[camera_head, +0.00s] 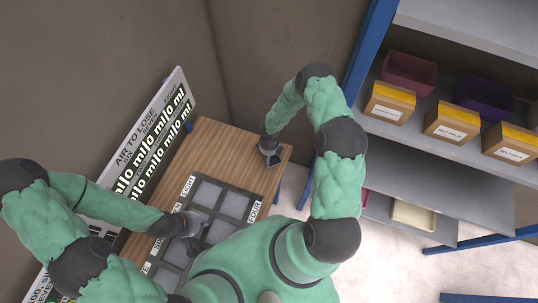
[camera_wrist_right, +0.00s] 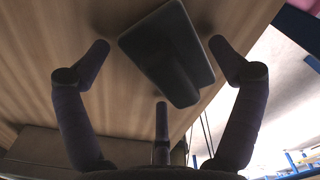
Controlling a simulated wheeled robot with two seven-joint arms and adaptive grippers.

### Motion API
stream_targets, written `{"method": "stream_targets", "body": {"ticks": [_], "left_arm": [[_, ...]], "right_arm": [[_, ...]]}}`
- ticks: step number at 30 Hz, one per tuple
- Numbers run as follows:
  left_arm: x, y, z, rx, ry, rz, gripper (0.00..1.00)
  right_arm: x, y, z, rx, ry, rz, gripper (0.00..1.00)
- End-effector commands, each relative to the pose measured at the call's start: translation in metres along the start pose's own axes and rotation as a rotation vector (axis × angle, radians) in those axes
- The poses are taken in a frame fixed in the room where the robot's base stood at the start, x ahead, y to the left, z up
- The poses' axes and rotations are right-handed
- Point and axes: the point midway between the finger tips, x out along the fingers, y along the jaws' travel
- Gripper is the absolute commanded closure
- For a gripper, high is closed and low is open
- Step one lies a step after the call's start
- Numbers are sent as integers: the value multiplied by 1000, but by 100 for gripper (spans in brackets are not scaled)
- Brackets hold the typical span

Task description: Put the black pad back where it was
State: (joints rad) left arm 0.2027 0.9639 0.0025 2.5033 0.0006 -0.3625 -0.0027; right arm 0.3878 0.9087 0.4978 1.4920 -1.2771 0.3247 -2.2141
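The black pad (camera_wrist_right: 150,38) lies on the wooden table (camera_wrist_right: 65,25) near its edge in the right wrist view. It is a flat dark plate with a rounded raised block (camera_wrist_right: 178,80) on it. My right gripper (camera_wrist_right: 160,45) is open, its fingers spread on both sides of the pad with gaps. In the head view my right gripper (camera_head: 270,154) is low at the table's far right corner and largely hides the pad. My left gripper (camera_head: 190,234) is over a dark tray (camera_head: 228,222) with grey square cells; its fingers are too small to read.
The tray has word labels such as FOUR and EIGHT along its edges. A printed board (camera_head: 150,140) stands along the table's left side. A shelf (camera_head: 455,150) with labelled boxes (camera_head: 450,122) stands at the right. Bare wood lies between tray and right gripper.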

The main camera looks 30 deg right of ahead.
Motion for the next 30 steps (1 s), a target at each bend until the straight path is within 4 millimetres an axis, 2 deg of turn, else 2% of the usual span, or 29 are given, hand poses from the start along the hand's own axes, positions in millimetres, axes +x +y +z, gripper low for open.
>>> {"method": "stream_targets", "body": {"ticks": [14, 17, 30], "left_arm": [[-5, 2, 0, 0, 0, 0, 100], [-4, 1, 0, 0, 0, 0, 100], [-6, 2, 0, 0, 0, 0, 100]], "right_arm": [[-5, 0, 0, 0, -1, 0, 0], [-18, -1, 2, 1, -5, -2, 0], [-102, 0, 1, 0, -2, -1, 0]]}}
